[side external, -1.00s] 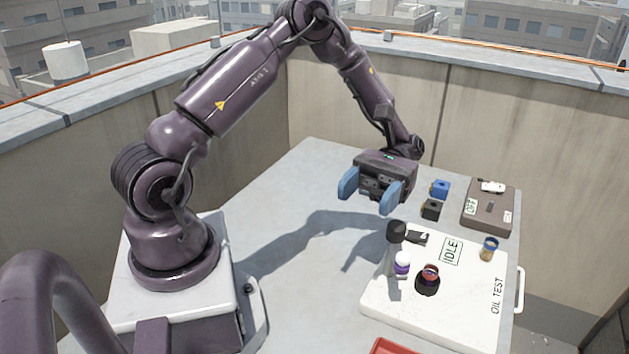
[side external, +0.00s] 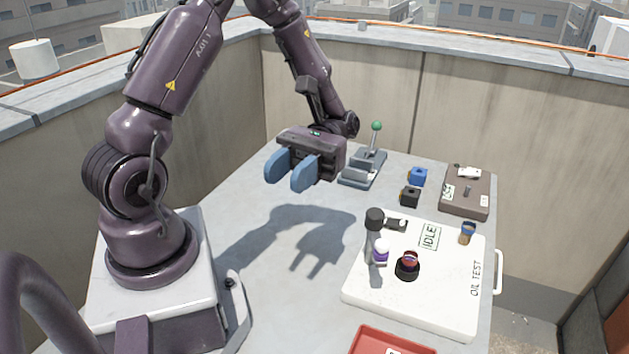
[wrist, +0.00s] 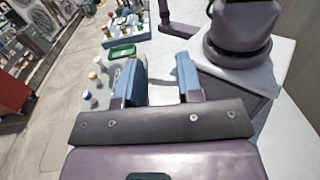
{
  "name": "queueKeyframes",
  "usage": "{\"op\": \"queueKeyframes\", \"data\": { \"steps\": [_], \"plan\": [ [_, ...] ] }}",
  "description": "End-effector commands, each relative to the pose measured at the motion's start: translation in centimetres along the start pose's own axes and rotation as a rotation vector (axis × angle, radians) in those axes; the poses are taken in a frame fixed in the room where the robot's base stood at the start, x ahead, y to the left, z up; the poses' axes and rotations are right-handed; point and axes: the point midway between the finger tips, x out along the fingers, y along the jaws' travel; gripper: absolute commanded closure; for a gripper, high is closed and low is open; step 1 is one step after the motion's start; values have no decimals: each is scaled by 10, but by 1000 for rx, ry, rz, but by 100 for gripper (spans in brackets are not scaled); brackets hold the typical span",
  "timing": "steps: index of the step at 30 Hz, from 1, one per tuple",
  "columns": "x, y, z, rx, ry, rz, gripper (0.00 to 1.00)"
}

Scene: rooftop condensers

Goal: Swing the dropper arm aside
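The dropper arm seems to be the black-capped grey post (side external: 374,219) with a short black arm (side external: 397,224), standing on the white OIL TEST board (side external: 440,300). A white-and-purple knob (side external: 381,250) is close beside the post. A dark round holder with a red top (side external: 408,264) is just right of it. The board carries an IDLE label (side external: 429,237). My gripper (side external: 291,170) is open and empty, raised above the table to the left of the board and further back. Its two blue fingers are apart in the wrist view (wrist: 160,78), with nothing between them.
Blue (side external: 418,177) and black (side external: 410,196) blocks and a brown box (side external: 465,195) lie behind the board. A small amber jar (side external: 467,233) is on the board. A red tray (side external: 385,342) is in front. The middle table is clear.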

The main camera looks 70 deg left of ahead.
Motion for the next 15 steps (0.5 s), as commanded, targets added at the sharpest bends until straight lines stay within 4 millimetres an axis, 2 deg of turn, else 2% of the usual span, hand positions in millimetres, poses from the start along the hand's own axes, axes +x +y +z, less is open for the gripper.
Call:
{"op": "queueKeyframes", "data": {
  "steps": [1, 4, 8, 11, 15],
  "plan": [
    [0, 0, 0, 0, 0, 0, 78],
    [3, 4, 0, 0, -1, -22, 100],
    [8, 20, -4, 7, 23, -112, 100],
    [-3, 49, -14, 45, 160, -243, 100],
    [-33, 104, -29, 162, 455, -440, 100]
  ]
}}
